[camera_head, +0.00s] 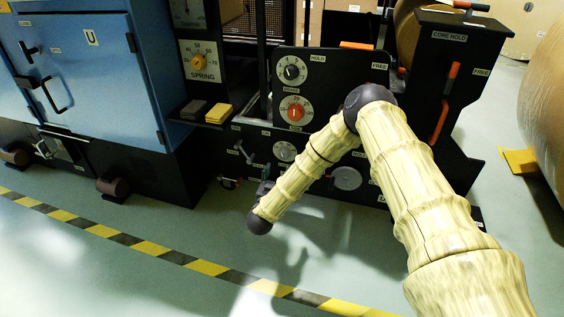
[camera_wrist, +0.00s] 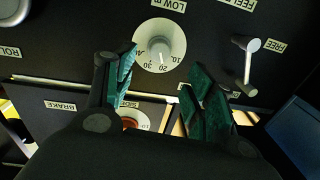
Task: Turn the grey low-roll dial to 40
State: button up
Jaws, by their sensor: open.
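The low-roll dial (camera_wrist: 158,45) is a white-grey disc with a grey knob on the black panel, seen upside down in the wrist view, under a partly cut label reading LOW R. The numbers 10, 20 and 30 show along its lower rim, and the knob's mark appears to point near 20. In the head view the dial (camera_head: 285,151) sits below the orange-knobbed dial. My gripper (camera_wrist: 160,66) is open and empty, its green-padded fingers spread on either side just below the dial in the wrist view. Contact with the knob does not show. In the head view the gripper is mostly hidden by my arm.
A silver lever (camera_wrist: 247,62) marked FREE stands right of the dial in the wrist view. An orange-knobbed dial (camera_head: 294,109) and a black-knobbed dial (camera_head: 291,70) are above. A blue cabinet (camera_head: 90,75) stands left. The floor before the striped line (camera_head: 190,262) is clear.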

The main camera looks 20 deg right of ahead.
aim_at(283, 157)
jog(key=b+x, duration=0.3)
jog(key=x, duration=0.5)
jog(key=shift+w+d+f, duration=0.1)
jog(key=shift+w+d, duration=0.05)
jog(key=shift+w, duration=0.1)
jog(key=shift+w+d+b, duration=0.35)
jog(key=shift+w+b, duration=0.05)
jog(key=shift+w, duration=0.25)
jog(key=c, duration=1)
